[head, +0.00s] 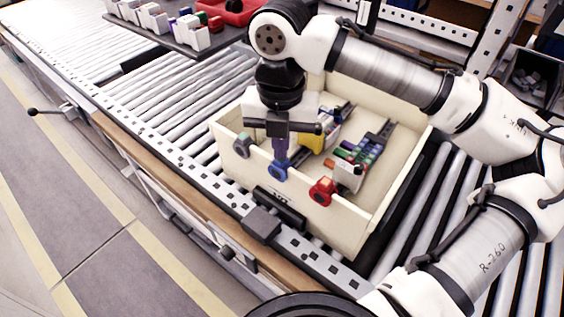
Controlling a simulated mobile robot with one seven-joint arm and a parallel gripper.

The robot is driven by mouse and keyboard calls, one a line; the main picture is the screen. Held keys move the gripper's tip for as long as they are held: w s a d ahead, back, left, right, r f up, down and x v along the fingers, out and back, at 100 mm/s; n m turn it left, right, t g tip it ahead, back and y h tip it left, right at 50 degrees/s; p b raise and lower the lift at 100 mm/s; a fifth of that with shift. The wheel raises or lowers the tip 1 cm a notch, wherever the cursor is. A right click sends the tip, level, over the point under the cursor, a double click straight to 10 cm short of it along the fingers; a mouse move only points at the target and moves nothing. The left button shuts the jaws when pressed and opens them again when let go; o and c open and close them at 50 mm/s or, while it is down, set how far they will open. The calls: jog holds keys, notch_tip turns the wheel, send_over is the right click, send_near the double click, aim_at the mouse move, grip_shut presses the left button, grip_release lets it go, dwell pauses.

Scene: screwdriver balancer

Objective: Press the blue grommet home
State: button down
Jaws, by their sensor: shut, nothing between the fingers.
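A blue ring-shaped part (277,172), which looks like the blue grommet, is at the near side inside a cream crate (350,226). My gripper (279,137) points down into the crate, directly above the blue part in the picture. Its fingers are shut with nothing held. A purple piece (281,148) shows just under the gripper, above the blue part. I cannot tell whether the gripper touches either one, or how deep the blue part sits. The gripper and wrist hide what lies behind them.
In the crate, a red ring part (322,191) sits right of the blue one beside a white block (347,177) with coloured pieces. A green-grey ring part (241,145) is at the left, a yellow piece (312,139) behind. The crate stands on a roller conveyor (165,110), clear to the left.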

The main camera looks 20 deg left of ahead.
jog(key=shift+r, duration=0.1)
notch_tip(320, 180, up, 5)
jog(key=p, duration=0.5)
